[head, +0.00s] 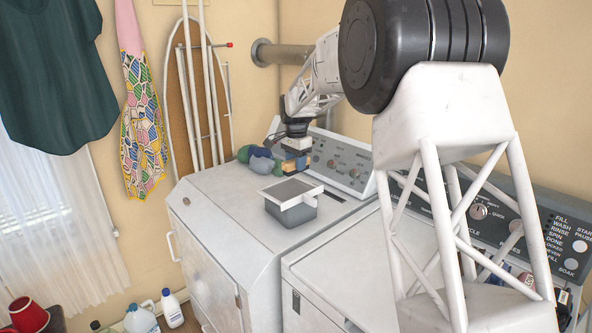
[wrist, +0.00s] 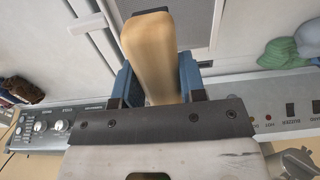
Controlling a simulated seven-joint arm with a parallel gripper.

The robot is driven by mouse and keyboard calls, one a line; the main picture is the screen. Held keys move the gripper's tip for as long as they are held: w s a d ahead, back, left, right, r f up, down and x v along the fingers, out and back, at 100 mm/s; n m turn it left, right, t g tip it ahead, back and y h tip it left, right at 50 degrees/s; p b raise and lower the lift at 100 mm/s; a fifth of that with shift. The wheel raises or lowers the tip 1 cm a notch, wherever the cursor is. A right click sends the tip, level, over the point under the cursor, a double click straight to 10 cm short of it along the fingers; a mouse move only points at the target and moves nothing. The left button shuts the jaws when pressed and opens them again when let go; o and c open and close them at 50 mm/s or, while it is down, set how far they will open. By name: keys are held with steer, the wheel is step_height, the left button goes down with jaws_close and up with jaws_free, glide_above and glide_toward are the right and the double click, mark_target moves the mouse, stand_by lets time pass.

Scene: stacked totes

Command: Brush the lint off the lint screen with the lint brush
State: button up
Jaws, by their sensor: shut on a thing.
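My gripper (head: 296,158) is at the back of the white dryer top, near the control panel. In the wrist view my gripper (wrist: 158,80) has its blue fingers shut on the tan wooden handle of the lint brush (wrist: 148,45). The brush's bristles cannot be made out. The lint screen (head: 291,189), a white frame with grey mesh, lies on a dark grey bin (head: 291,213) on the dryer top, in front of my gripper. Part of its mesh also shows in the wrist view (wrist: 200,22), beyond the brush. I cannot tell whether any lint is on it.
A pile of blue and green cloth bundles (head: 259,157) lies left of my gripper. The dryer panel (head: 342,160) rises at the back right. A washer panel (head: 540,230) stands right.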

steer(key=shift+r, duration=0.9)
steer(key=shift+w+a+f, duration=0.35)
steer(key=shift+w+a, duration=0.2)
steer(key=w+a+f, duration=0.7)
steer(key=w+a, duration=0.1)
steer(key=a, duration=0.4)
steer(key=shift+w+a+f, duration=0.2)
steer(key=shift+w+f, duration=0.1)
steer(key=shift+f, duration=3.1)
steer(key=shift+f, duration=0.1)
steer(key=shift+f, duration=1.8)
